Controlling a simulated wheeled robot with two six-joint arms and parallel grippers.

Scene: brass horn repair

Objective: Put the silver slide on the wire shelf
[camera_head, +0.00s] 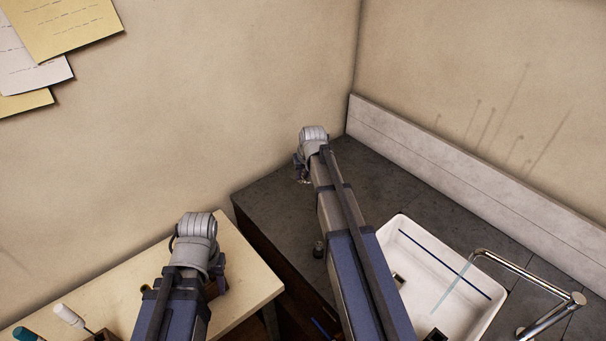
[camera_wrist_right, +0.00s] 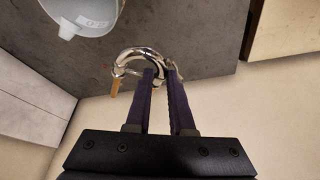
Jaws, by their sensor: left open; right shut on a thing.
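The silver slide (camera_wrist_right: 127,56) is a shiny curved tube in the right wrist view. My right gripper (camera_wrist_right: 161,74) is shut on it, with the curve reaching out to the left of the fingertips. In the head view my right gripper (camera_head: 301,172) is over the far end of the dark counter, mostly hidden by its own wrist, and the slide is hard to make out. My left gripper (camera_head: 214,285) is over the pale bench, largely hidden by its own wrist, and no held thing shows. I see no wire shelf in either view.
The dark counter (camera_head: 270,205) meets a grey backsplash (camera_head: 450,170). A white sink (camera_head: 470,300) and chrome tap (camera_head: 545,320) are at right. The pale bench (camera_head: 250,280) holds screwdrivers (camera_head: 68,316) at left. A grey rounded vessel (camera_wrist_right: 90,12) is near the slide.

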